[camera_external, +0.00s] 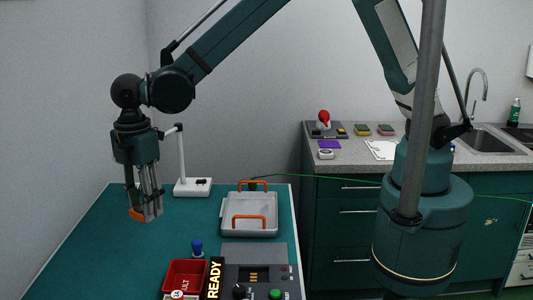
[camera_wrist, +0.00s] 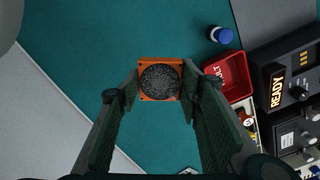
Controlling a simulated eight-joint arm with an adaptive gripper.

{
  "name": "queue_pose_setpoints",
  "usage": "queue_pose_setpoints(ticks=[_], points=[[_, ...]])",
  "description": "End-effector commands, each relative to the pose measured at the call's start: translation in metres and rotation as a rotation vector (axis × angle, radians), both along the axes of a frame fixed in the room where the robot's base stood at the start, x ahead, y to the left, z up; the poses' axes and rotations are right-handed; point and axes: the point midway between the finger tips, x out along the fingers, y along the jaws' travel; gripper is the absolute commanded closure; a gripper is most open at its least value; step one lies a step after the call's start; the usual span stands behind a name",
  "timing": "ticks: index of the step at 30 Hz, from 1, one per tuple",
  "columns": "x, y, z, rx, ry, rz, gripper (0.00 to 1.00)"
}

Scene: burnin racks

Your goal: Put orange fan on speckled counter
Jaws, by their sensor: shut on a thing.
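The orange fan, a square orange frame with a dark round centre, is between the fingertips of my gripper in the wrist view (camera_wrist: 160,80). In the external view my gripper (camera_external: 146,212) points down over the left part of the green table, shut on the orange fan (camera_external: 137,214), most of which the fingers hide. The fan appears to be above the table top; the exact gap is hard to tell. The speckled counter (camera_external: 350,160) stands at the back right, beyond the table, with green drawers below it.
On the table are a grey tray with orange handles (camera_external: 249,233), a red bin (camera_external: 185,275), a blue-topped knob (camera_external: 197,247), a READY panel (camera_external: 255,278) and a white stand (camera_external: 192,186). The counter holds a red-knobbed device (camera_external: 323,121), a purple pad (camera_external: 329,144), sponges (camera_external: 362,130) and paper (camera_external: 381,150).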

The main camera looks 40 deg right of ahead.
Motion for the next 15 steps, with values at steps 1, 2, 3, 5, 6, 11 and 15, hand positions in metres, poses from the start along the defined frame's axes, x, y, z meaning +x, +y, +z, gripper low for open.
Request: queue_pose_setpoints(ticks=[1,2,3,5,6,11,15], points=[[0.007,-0.01,0.01,0.0,0.0,-0.063,0.76],[0.011,-0.016,0.013,0.0,0.0,-0.105,0.76],[0.015,-0.023,0.017,0.0,0.0,-0.158,0.76],[0.021,-0.033,0.023,0.0,0.0,-0.236,0.76],[0.026,-0.04,0.027,0.0,0.0,-0.288,0.76],[0.041,-0.065,0.04,0.0,0.0,-0.473,0.76],[0.053,-0.088,0.049,0.0,0.0,-0.622,0.76]])
